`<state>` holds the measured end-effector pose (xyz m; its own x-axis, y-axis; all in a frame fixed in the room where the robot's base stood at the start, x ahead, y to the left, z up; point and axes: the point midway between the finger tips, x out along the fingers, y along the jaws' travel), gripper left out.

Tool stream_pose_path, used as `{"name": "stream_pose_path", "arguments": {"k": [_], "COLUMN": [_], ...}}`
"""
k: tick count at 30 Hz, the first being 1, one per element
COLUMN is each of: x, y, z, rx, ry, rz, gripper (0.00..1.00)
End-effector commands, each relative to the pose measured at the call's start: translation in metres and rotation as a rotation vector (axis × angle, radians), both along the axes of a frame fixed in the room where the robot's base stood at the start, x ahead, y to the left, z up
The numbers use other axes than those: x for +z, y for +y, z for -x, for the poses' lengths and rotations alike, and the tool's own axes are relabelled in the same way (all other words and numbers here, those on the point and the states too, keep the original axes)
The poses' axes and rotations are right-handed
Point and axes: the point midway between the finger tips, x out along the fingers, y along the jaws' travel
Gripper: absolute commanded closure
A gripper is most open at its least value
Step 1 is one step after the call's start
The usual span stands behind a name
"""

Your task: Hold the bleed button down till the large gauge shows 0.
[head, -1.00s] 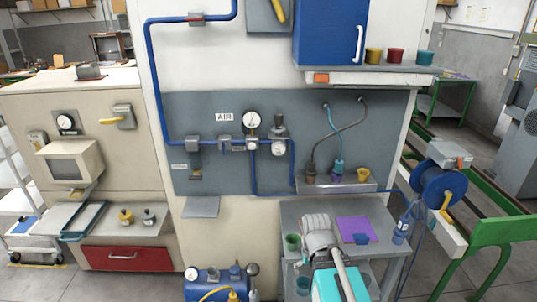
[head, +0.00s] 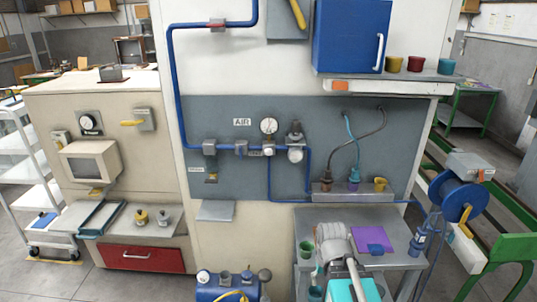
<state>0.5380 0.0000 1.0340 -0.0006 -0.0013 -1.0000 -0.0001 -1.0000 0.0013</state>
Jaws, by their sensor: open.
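A round white-faced gauge (head: 268,125) stands on the blue pipe of the grey wall panel, right of the AIR label. Its needle is too small to read. A second gauge with a dark surround (head: 90,123) is on the beige cabinet at left. I cannot tell for sure which fitting is the bleed button. A small grey box (head: 211,177) with a yellowish lower part is on the panel's lower left. A regulator-like fitting (head: 295,143) is right of the white-faced gauge. My pale, teal-marked arm shows at the bottom, well below the panel; no gripper fingers are visible.
A grey side table (head: 400,258) with a purple sheet (head: 372,239) and cups stands below the panel. A blue tank (head: 228,288) is on the floor at the bottom. A hose reel (head: 460,197) and green rails are at right. A sloped grey plate (head: 216,210) juts out under the panel.

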Motion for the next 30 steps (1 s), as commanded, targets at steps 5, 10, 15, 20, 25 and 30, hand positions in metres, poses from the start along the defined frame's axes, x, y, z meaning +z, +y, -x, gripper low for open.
{"name": "stream_pose_path", "arguments": {"k": [5,10,15,20,25,30], "x": [0.0000,0.0000,0.0000,0.0000,0.0000,0.0000], "y": [0.0000,0.0000,0.0000,0.0000,0.0000,0.0000], "z": [0.0000,0.0000,0.0000,0.0000,0.0000,0.0000], "rx": [0.000,0.000,0.000,0.000,0.000,0.000], "ry": [0.000,0.000,0.000,0.000,0.000,0.000], "rz": [0.000,0.000,0.000,0.000,0.000,0.000], "gripper": [0.80,1.00,1.00,1.00,1.00,1.00]}}
